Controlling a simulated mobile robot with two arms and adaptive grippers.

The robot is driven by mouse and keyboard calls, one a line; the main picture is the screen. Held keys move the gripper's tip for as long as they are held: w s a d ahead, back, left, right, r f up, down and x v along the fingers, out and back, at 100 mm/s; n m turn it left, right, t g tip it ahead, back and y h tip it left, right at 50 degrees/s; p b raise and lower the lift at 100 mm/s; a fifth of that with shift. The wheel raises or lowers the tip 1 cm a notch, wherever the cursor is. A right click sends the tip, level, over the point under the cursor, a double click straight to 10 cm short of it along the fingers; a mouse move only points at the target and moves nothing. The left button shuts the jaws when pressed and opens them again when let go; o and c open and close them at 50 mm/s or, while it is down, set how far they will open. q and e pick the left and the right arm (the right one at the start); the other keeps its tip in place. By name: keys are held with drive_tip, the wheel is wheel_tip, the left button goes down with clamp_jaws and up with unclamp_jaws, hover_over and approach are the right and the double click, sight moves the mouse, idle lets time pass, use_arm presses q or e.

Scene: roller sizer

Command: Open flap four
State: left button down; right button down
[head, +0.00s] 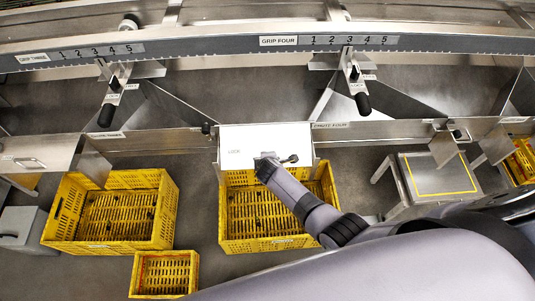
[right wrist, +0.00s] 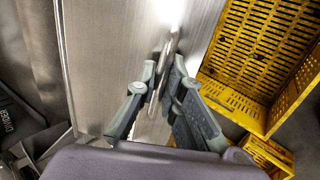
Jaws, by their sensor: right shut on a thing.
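Flap four (head: 262,136) is the bright metal panel at the centre of the head view, beside the label that appears to read chute four (head: 330,125). It hangs over the rear of a yellow crate (head: 228,239). In the right wrist view the flap's brushed face (right wrist: 105,60) fills the left middle. My right gripper (head: 279,160) is at the flap's lower edge. My left gripper is not in view.
A large yellow crate (head: 164,215) and a small one (head: 133,278) stand to the left. A metal stand with a yellow outline (head: 438,184) is at right. The grip four rail (head: 425,44) and a black-handled lever (head: 361,100) lie behind the flap.

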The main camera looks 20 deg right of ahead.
wheel_tip(320, 180, up, 3)
drive_tip(key=shift+f+p, duration=0.1)
drive_tip(key=shift+p, duration=0.75)
drive_tip(key=shift+r+p, duration=0.35)
drive_tip(key=shift+r, duration=0.15)
drive_tip(key=shift+w, duration=0.15)
drive_tip(key=c, duration=1.7)
unclamp_jaws()
drive_tip(key=shift+f, duration=0.1)
drive_tip(key=shift+f, duration=0.1)
drive_tip(key=shift+s, duration=0.3)
drive_tip(key=v, duration=1.2)
drive_tip(key=shift+w, duration=0.1)
